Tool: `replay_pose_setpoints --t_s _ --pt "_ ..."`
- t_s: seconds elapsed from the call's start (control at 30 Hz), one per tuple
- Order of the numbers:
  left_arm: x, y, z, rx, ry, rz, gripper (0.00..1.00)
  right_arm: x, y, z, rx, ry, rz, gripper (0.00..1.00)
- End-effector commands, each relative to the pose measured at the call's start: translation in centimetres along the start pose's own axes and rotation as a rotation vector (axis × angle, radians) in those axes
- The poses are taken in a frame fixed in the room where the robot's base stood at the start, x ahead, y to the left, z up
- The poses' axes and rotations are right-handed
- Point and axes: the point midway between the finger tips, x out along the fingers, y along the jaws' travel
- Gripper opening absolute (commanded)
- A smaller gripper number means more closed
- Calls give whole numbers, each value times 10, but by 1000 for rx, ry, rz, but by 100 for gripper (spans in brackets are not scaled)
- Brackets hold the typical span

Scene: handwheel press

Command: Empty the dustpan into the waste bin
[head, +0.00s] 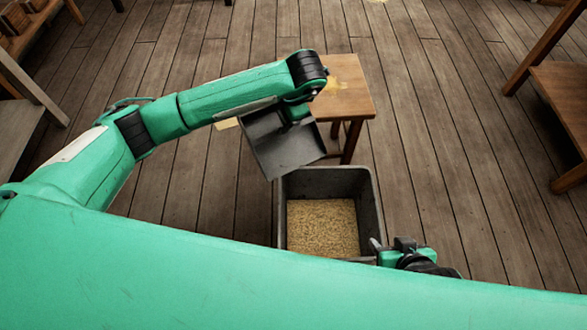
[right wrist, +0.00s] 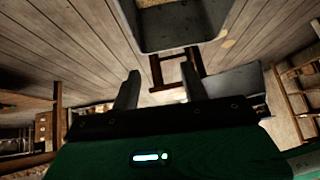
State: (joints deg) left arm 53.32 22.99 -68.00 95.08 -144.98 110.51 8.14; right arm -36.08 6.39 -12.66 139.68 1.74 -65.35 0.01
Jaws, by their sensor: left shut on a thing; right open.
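The dark grey dustpan (head: 283,150) hangs tilted over the far left edge of the waste bin, its front edge low near the bin's rim. No debris shows on its visible face. My left gripper (head: 296,112) is shut on the dustpan at its back; the handle is mostly hidden. The grey waste bin (head: 374,205) stands open on the floor with a layer of tan, grainy debris (head: 322,228) inside. My right gripper (head: 378,248) is open and empty by the bin's near right corner. The bin also shows at the top of the right wrist view (right wrist: 180,28).
A small wooden stool (head: 350,92) with a yellowish patch on top stands just behind the bin. Wooden furniture (head: 560,100) stands at the right, and more at the left edge. The plank floor (head: 440,150) right of the bin is clear.

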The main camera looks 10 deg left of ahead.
Motion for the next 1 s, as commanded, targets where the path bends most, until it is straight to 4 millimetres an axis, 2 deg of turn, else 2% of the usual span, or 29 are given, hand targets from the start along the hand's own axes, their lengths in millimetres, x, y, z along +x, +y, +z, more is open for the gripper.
replay_pose_setpoints --t_s 0.03,0.2,0.3,0.43,0.57,1.0 --pt "17 -21 4 -69 36 -44 62 3 -2 0 -1 13 -5 45" --pt "60 -82 7 -313 127 -168 62 8 -9 -3 -4 62 -23 45" --pt "78 -111 6 -428 159 -224 62 10 -12 -5 -4 85 -31 45" --pt "92 -136 6 -526 179 -270 62 11 -14 -7 -5 106 -37 45" --pt "97 -145 4 -570 184 -302 62 12 -15 -9 -4 115 -39 45" --pt "95 -127 -8 -566 127 -483 62 12 -15 -9 -4 116 -39 45"
